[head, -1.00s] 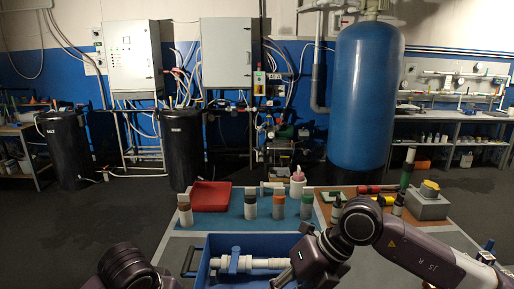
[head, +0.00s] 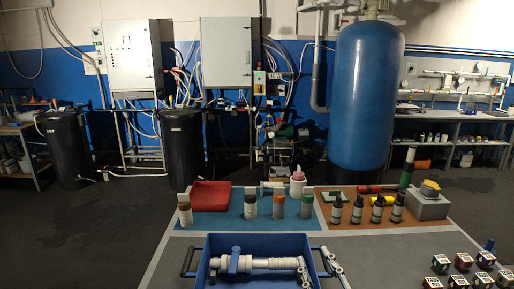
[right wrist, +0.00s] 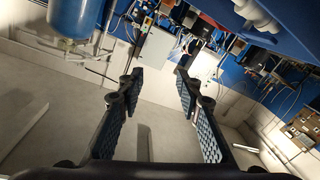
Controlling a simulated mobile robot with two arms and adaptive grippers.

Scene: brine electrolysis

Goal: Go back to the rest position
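A white pipe assembly with a blue valve part (head: 262,264) lies in the crate. My left gripper is out of the head view.
Several bottles (head: 250,204) stand on the blue mat beside a red tray (head: 205,196). Dark bottles (head: 357,210) stand on the brown mat near a grey box with a yellow top (head: 429,206). Small labelled blocks (head: 463,261) sit at the table's right.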

